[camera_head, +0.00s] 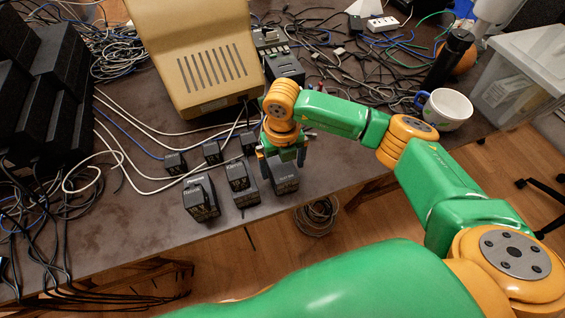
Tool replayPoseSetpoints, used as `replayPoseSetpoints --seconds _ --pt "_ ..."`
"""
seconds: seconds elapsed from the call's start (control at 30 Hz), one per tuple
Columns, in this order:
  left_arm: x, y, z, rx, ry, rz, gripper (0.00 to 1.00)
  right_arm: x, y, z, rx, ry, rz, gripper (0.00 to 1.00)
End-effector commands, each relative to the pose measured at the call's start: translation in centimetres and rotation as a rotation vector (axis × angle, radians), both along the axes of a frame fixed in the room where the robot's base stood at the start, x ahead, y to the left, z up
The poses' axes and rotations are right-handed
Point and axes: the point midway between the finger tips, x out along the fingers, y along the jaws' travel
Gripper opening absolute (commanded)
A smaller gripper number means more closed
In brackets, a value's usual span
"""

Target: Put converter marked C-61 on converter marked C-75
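Several small black converters with pale markings stand on the dark table; the markings are too small to read, so I cannot tell which is C-61 or C-75. In the front row are a left converter (201,199), a middle one (239,179) that shows above another dark block (246,199), and a right one (286,178). Smaller ones stand behind: left (175,163), middle (212,153) and right (248,143). My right gripper (283,162) points down over the right front converter, fingers apart on either side; whether they grip anything is hidden. My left gripper is out of view.
A beige device (200,60) stands behind the converters. Cables (110,165) run around them and tangle at the back. Black stacked boxes (45,90) are at the left, a white mug (447,108) at the right. The table front left of the converters (130,220) is bare.

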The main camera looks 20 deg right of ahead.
Motion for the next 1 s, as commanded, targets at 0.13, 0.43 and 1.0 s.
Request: replayPoseSetpoints --seconds 0.13,0.43,1.0 --pt "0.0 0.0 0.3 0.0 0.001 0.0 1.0 0.0 0.0 0.3 0.0 0.0 0.0 1.0" --pt "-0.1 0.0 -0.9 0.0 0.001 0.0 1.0 0.1 0.1 6.1 0.001 -0.007 0.001 1.0" --pt "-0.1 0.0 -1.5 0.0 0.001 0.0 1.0 0.0 0.0 12.4 0.0 0.001 0.0 1.0"
